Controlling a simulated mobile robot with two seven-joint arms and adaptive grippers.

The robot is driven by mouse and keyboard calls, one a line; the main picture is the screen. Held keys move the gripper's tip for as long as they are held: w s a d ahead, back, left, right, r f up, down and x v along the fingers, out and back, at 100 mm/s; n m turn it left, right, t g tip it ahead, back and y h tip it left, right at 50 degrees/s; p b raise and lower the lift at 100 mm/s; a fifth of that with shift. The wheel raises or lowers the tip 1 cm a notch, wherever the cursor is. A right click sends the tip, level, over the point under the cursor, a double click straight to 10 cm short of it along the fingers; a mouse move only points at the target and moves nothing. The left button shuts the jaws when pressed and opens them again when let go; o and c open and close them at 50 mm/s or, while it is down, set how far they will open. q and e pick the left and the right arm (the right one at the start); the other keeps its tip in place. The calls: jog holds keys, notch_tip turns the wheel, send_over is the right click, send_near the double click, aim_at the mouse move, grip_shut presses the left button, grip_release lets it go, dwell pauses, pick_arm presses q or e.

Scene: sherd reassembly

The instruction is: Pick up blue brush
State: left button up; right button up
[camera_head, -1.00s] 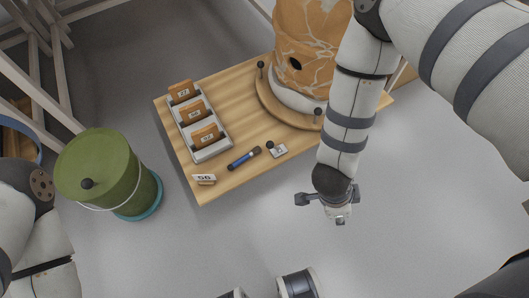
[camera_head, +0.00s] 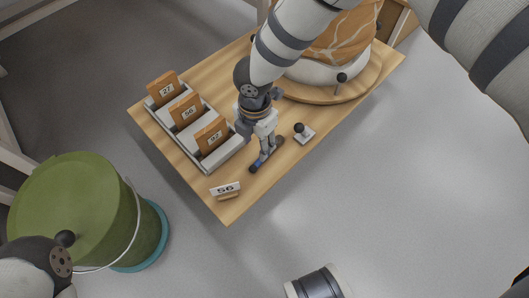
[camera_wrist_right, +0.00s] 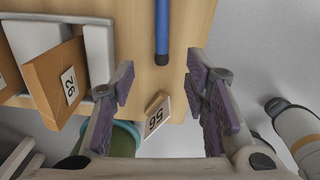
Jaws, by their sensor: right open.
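The blue brush (camera_head: 257,163) lies on the wooden table near its front edge, between the sherd rack and a small stand with a black knob. In the head view my right gripper covers part of it. In the right wrist view the brush (camera_wrist_right: 162,28) shows as a blue handle with a dark end, running up out of the picture. My right gripper (camera_head: 265,145) is over the brush, pointing down. Its fingers (camera_wrist_right: 160,80) are open and empty, one on each side of the brush's line. My left gripper is out of view; only part of the left arm shows.
A grey rack (camera_head: 226,152) holds numbered sherds left of the brush. A card marked 56 (camera_head: 225,188) stands near the table corner. The small knobbed stand (camera_head: 303,134) is to the right. A large jar (camera_head: 345,42) sits behind. A green bucket (camera_head: 75,205) stands left.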

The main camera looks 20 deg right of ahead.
aim_at(258, 162)
notch_tip(258, 162, down, 10)
jog(key=b, duration=0.4)
jog(key=shift+s+r+b, duration=0.15)
jog(key=shift+r+b, duration=0.05)
jog(key=shift+b, duration=0.1)
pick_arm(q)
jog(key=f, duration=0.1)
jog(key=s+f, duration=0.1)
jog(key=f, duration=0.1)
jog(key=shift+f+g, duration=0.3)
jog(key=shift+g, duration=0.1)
pick_arm(e)
jog(key=shift+r, duration=0.15)
grip_shut()
